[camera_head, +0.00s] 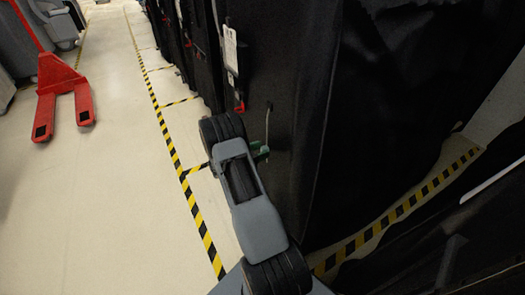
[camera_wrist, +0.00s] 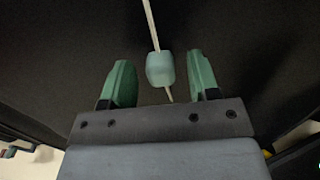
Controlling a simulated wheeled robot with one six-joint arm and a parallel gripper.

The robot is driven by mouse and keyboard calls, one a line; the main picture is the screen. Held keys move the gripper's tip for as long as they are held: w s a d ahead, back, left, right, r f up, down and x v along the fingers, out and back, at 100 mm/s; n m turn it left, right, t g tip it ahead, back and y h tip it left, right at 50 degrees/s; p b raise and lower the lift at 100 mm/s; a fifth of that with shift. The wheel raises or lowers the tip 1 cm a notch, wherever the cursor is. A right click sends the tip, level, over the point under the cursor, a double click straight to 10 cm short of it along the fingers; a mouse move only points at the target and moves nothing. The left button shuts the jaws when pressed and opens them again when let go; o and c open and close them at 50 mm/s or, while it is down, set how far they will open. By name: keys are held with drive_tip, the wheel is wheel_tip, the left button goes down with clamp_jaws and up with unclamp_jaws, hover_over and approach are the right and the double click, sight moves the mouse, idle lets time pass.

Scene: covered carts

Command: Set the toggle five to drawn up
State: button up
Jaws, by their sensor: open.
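The toggle (camera_wrist: 160,69) is a pale green barrel-shaped piece on a thin light cord (camera_wrist: 151,22) in the wrist view. The cord runs up from it, and a short end sticks out below. My gripper (camera_wrist: 161,80) is open, with one green finger on each side of the toggle and a gap on both sides. In the head view my gripper (camera_head: 261,152) is at the side of the black cart cover (camera_head: 270,65), where the cord hangs from a dark spot on the cover. No number shows on the toggle, so I cannot tell which one it is.
More black covered carts stand in a row behind, with a white tag (camera_head: 230,48) on the near one. A red pallet jack (camera_head: 62,85) stands at the upper left. Yellow-black floor tape (camera_head: 187,190) marks the bays.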

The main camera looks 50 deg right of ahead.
drive_tip(key=shift+s+d, duration=0.15)
drive_tip(key=shift+d, duration=0.35)
drive_tip(key=shift+c, duration=0.3)
clamp_jaws()
